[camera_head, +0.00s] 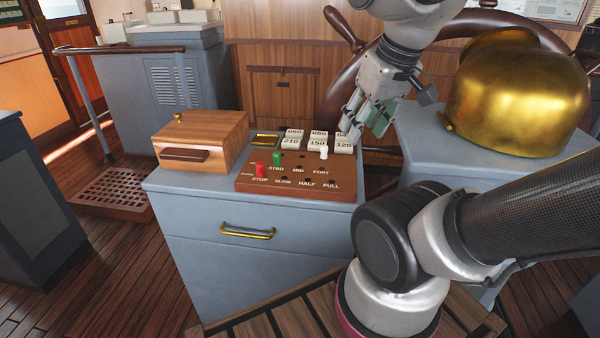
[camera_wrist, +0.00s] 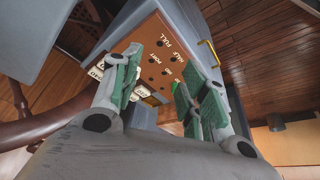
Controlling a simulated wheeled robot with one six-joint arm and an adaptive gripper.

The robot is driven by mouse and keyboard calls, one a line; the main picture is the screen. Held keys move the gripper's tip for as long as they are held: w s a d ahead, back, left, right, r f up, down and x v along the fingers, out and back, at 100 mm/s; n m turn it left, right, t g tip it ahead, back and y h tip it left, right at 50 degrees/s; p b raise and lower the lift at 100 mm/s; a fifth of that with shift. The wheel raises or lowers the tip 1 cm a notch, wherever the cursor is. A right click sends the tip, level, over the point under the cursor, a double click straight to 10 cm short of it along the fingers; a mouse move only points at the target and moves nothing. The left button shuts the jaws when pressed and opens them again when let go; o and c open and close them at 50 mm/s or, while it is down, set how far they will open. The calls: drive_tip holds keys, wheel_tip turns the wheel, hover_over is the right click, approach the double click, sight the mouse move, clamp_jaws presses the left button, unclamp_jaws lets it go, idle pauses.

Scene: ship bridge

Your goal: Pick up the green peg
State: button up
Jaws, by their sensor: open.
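The green peg (camera_head: 277,158) stands upright in the brown peg board (camera_head: 300,184), just above the STBD label in the head view. My gripper (camera_head: 364,128) is open and empty, above and beyond the right back part of the board. It is up and to the right of the green peg, apart from it. In the wrist view my gripper (camera_wrist: 162,72) shows its green-padded fingers spread, with the board (camera_wrist: 150,45) and its holes beyond them. I cannot tell the green peg from the green finger pads there.
A red peg (camera_head: 260,170) stands near STOP and a white peg (camera_head: 324,153) near PORT. Several numbered white blocks (camera_head: 317,142) lie behind the board. A wooden box (camera_head: 200,139) is on the left of the grey cabinet (camera_head: 180,188). A brass dome (camera_head: 520,95) and ship's wheel (camera_head: 345,32) are right and behind.

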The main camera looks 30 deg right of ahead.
drive_tip(key=n+g+y, duration=0.2)
drive_tip(key=n+g, duration=0.3)
drive_tip(key=n, duration=1.1)
hover_over(277, 152)
drive_tip(key=f, duration=0.5)
drive_tip(key=d+f, duration=0.1)
drive_tip(key=f, duration=0.2)
drive_tip(key=shift+s, duration=0.15)
drive_tip(key=shift+a+r+n+t, duration=0.2)
drive_tip(key=shift+r+n+t, duration=0.1)
drive_tip(key=shift+n, duration=0.5)
drive_tip(key=shift+f+n, duration=0.1)
drive_tip(key=shift+n, duration=0.9)
drive_tip(key=shift+f, duration=0.35)
drive_tip(key=f, duration=0.7)
drive_tip(key=shift+w+a, duration=0.2)
drive_tip(key=shift+a, duration=0.05)
drive_tip(key=c, duration=0.8)
